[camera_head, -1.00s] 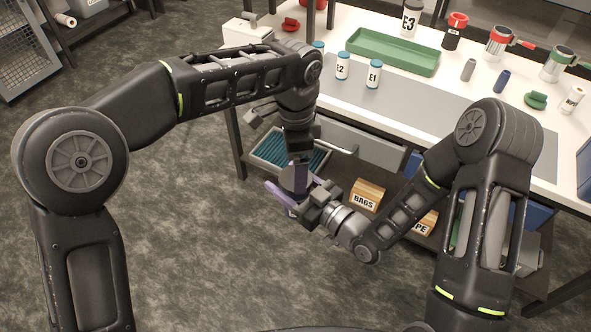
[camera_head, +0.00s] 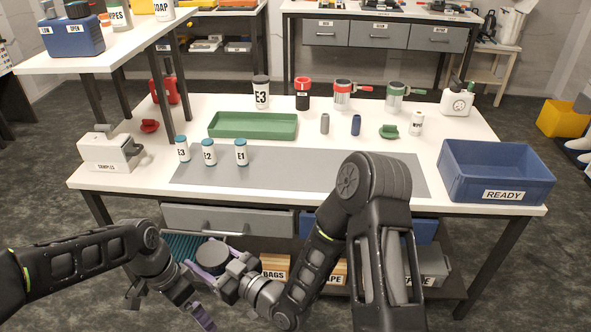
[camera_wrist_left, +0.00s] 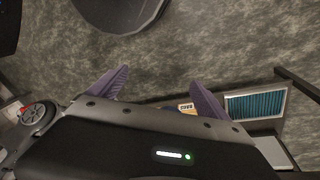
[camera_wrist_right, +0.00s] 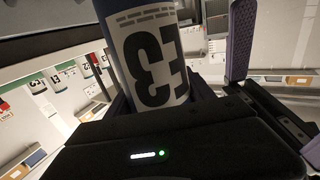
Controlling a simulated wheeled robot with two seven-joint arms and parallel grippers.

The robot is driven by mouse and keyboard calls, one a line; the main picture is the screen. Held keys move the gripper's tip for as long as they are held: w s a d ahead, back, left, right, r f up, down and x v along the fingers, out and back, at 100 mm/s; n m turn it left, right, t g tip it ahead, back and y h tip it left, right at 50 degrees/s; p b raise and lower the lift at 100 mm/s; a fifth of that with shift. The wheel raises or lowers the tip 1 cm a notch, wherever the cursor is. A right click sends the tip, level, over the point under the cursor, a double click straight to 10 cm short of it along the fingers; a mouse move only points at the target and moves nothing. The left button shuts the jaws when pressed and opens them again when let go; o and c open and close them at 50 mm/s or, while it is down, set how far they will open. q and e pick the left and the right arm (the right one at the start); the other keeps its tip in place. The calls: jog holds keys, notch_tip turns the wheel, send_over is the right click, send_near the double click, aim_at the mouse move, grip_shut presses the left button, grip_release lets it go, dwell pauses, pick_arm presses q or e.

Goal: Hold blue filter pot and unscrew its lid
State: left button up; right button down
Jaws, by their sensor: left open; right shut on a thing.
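My right gripper (camera_head: 222,280) is shut on a round, dark-topped pot (camera_head: 213,252), taken to be the blue filter pot, in front of the bench and below its top. In the right wrist view, the held pot (camera_wrist_right: 150,60) has a white label reading E3, upside down. Its blue colour hardly shows. My left gripper (camera_head: 198,312) is open and empty, apart from the pot and nearer the picture's bottom edge.
The grey mat (camera_head: 300,170) is mostly clear. Boxes lie on the lower shelf.

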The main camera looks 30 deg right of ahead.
pick_arm(q)
jog(key=s+a+f+n+h, duration=0.1)
jog(key=s+a+f+n, duration=0.1)
jog(key=s+f+n, duration=0.35)
jog(key=s+a+f+n+h, duration=0.1)
jog(key=s+a+f+n, duration=0.1)
jog(key=f, duration=0.6)
jog(key=s+a+f+n+t, duration=0.2)
jog(key=s+a+f+n, duration=0.4)
jog(key=s, duration=0.4)
jog(key=shift+s+a+f+n+p, duration=0.35)
jog(key=shift+a+n, duration=0.5)
jog(key=shift+n, duration=0.4)
pick_arm(e)
jog(key=w+d+r+m+t+h, duration=0.1)
jog(key=w+d+r+m+h, duration=0.3)
jog(key=d+r+h, duration=0.3)
jog(key=shift+w+d+r+m, duration=0.15)
jog(key=shift+w+d+m, duration=0.15)
jog(key=shift+w+d, duration=0.25)
pick_arm(q)
jog(key=shift+c, duration=0.3)
pick_arm(e)
jog(key=shift+a, duration=0.1)
